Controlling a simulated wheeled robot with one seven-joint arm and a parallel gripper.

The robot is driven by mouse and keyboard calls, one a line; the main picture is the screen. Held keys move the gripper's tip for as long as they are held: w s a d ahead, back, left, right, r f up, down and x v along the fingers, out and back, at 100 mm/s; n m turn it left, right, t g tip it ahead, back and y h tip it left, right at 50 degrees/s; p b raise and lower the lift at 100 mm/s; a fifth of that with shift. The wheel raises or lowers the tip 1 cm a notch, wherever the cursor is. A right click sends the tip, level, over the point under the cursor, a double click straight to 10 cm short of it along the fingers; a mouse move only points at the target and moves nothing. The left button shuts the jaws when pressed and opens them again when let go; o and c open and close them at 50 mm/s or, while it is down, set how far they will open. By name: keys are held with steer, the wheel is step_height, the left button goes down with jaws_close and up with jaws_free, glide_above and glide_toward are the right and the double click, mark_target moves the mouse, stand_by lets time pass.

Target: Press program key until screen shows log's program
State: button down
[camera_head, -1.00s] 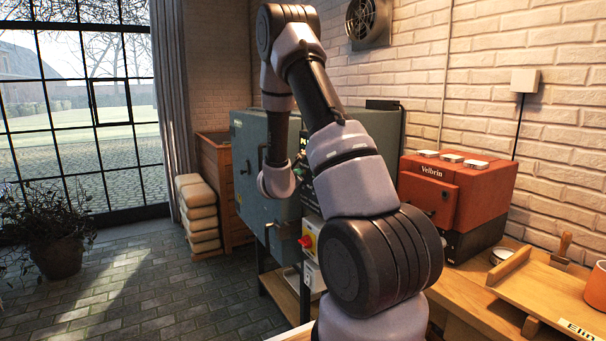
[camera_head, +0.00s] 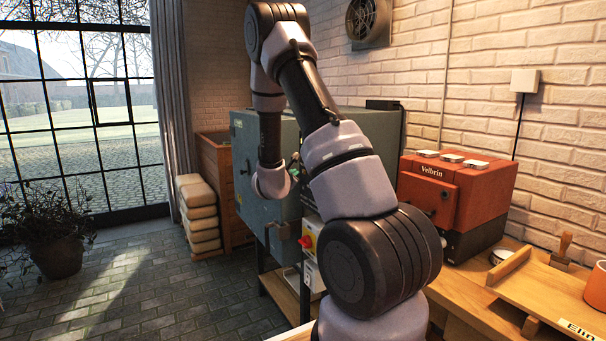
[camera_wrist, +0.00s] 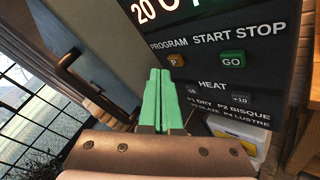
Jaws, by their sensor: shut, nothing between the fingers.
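The orange program key (camera_wrist: 175,61), marked P, sits under the word PROGRAM on a dark control panel (camera_wrist: 262,74). My gripper (camera_wrist: 160,72) has green fingers, shut together and empty. Their tips appear just left of the program key; I cannot tell whether they touch the panel. In the head view the panel is mostly hidden behind my arm, on the blue-grey kiln (camera_head: 248,150). No log is recognisable.
A green GO key (camera_wrist: 233,59) is right of the program key. The heat keys, -10 (camera_wrist: 192,90) and +10 (camera_wrist: 240,99), lie below. A dark door handle (camera_wrist: 85,85) stands out at left. A red switch (camera_head: 306,242) and the red Velbrin kiln (camera_head: 428,190) are nearby.

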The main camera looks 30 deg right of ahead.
steer(key=shift+d, duration=0.15)
steer(key=shift+d, duration=0.25)
steer(key=shift+d, duration=0.3)
stand_by(1.1)
steer(key=shift+a, duration=0.65)
steer(key=shift+d, duration=0.15)
stand_by(0.3)
steer(key=shift+d, duration=0.2)
steer(key=shift+d, duration=0.4)
stand_by(0.6)
stand_by(0.3)
steer(key=shift+a, duration=0.75)
